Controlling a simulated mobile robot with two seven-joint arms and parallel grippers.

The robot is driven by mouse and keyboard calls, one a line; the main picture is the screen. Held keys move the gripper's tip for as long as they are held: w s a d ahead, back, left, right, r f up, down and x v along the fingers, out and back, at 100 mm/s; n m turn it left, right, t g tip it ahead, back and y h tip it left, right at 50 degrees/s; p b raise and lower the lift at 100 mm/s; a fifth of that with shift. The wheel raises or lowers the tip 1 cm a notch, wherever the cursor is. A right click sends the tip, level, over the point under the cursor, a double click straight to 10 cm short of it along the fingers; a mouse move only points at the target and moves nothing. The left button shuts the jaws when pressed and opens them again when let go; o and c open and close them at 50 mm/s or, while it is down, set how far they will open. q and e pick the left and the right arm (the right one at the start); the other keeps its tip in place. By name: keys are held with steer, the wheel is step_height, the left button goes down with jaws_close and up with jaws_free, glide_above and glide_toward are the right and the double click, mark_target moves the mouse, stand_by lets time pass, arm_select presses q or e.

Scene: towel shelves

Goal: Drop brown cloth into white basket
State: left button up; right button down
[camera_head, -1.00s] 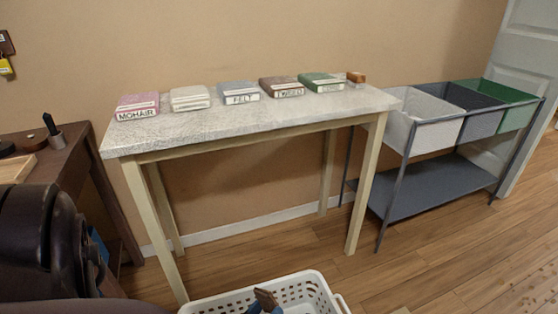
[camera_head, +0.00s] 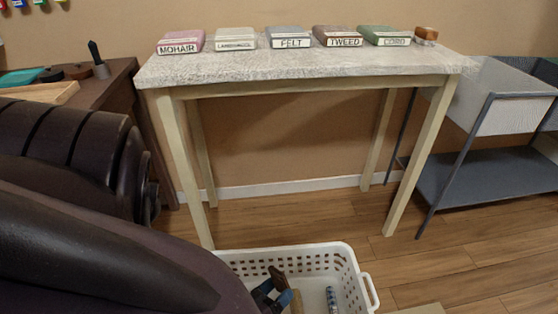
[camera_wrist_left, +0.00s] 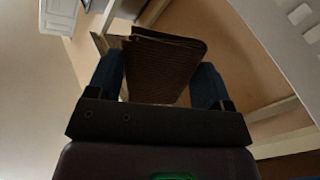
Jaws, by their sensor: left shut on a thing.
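The white basket (camera_head: 300,255), with a slotted wall and a side handle, stands on the floor in front of the table at the bottom of the head view. Its lower part is cut off by the frame. In the left wrist view, my left gripper (camera_wrist_left: 160,85) is shut on the folded brown cloth (camera_wrist_left: 165,65) between its blue fingers. A white slotted surface, seemingly the basket, shows at the upper right of that view, apart from the cloth. In the head view my left arm fills the lower left, and I cannot clearly make out the held cloth. My right gripper is not in view.
The table (camera_head: 300,66) carries several labelled cloth stacks. A bin rack (camera_head: 500,110) stands at the right and a brown desk (camera_head: 115,95) at the left.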

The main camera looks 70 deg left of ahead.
arm_select(q)
steer(key=shift+w+f, duration=0.1)
steer(key=shift+f, duration=0.05)
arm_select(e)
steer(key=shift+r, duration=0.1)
arm_select(q)
steer(key=o, duration=0.9)
steer(key=shift+r, duration=0.25)
steer(key=r+p, duration=0.2)
steer(key=r, duration=0.1)
steer(key=r+p, duration=0.2)
steer(key=r, duration=0.2)
steer(key=r+p, duration=0.2)
steer(key=r, duration=0.2)
steer(key=shift+w+r, duration=0.15)
steer(key=shift+w, duration=0.1)
step_height(320, 180, up, 8)
steer(key=p, duration=0.4)
steer(key=shift+s, duration=0.25)
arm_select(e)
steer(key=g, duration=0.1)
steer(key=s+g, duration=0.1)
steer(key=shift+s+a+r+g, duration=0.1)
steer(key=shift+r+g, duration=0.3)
